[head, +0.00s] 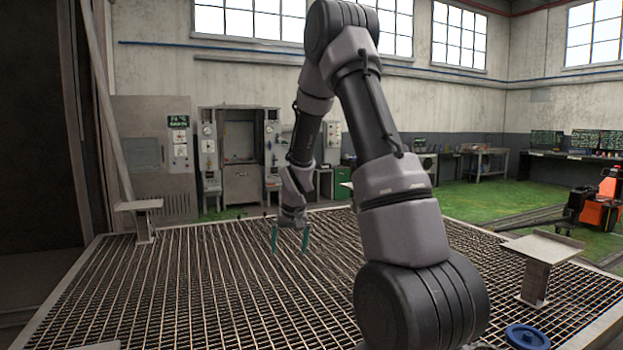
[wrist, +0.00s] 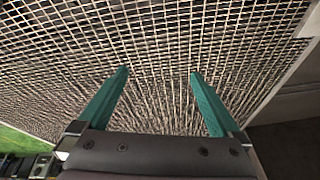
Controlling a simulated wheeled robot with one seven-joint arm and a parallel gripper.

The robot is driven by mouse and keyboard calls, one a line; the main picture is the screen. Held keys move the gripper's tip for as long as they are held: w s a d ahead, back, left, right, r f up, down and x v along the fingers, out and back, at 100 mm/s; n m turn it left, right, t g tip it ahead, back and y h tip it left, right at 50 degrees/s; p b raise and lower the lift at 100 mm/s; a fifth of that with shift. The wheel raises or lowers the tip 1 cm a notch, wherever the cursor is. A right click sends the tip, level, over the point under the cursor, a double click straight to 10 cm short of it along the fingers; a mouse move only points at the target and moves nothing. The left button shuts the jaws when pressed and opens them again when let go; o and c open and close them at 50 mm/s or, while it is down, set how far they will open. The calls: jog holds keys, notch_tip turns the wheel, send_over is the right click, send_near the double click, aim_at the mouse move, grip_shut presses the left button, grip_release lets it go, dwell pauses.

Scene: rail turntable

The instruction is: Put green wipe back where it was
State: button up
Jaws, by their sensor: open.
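My gripper (head: 290,243) hangs over the far middle part of the metal grating (head: 190,300) in the head view. Its two teal fingers point down and stand apart with nothing between them. In the wrist view my gripper (wrist: 160,85) is open and empty, and only bare grating (wrist: 160,40) shows beyond the fingertips. I see no green wipe in either view. My arm hides part of the grating in the middle of the head view.
A grey stand (head: 538,262) rises at the right of the grating, and another stand (head: 140,212) at the far left. A blue round object (head: 527,337) is at the near right. An orange machine (head: 600,205) stands on the green floor beyond. Much of the grating is clear.

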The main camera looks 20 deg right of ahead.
jog(key=s+a+r+t, duration=0.1)
jog(key=s+r, duration=0.5)
jog(key=r, duration=0.4)
jog(key=s+a+r+t, duration=0.1)
jog(key=s+r, duration=0.5)
jog(key=r, duration=0.4)
jog(key=s+a+r, duration=0.1)
jog(key=s+r, duration=0.1)
jog(key=s, duration=0.3)
jog(key=s+a+r+m+t+y, duration=0.1)
jog(key=s+r, duration=0.2)
jog(key=s, duration=0.3)
jog(key=s+a+r+y, duration=0.1)
jog(key=s+r, duration=0.1)
jog(key=s, duration=0.3)
jog(key=shift+s+r+t, duration=0.25)
jog(key=shift+s+t, duration=0.05)
